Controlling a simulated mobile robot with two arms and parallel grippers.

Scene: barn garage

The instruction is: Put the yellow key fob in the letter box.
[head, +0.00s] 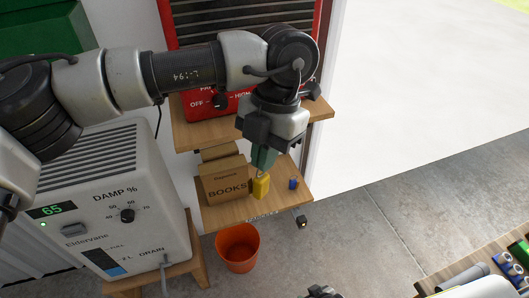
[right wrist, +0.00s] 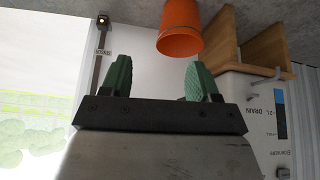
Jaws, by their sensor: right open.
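The yellow key fob (head: 261,187) hangs just below the fingertips of my left gripper (head: 262,160) in the head view. The green fingers look shut on its small ring, above the lower wooden shelf. The fob appears in front of the right side of the cardboard box marked BOOKS. My right gripper (right wrist: 157,78) is open and empty in the right wrist view, its green fingers well apart. I cannot make out a letter box for certain in either view.
The BOOKS box (head: 223,184) and a small blue object (head: 293,184) are on the lower shelf (head: 225,215). An orange bucket (head: 238,250) stands on the floor in front, also in the right wrist view (right wrist: 180,30). A white dehumidifier (head: 120,200) stands left.

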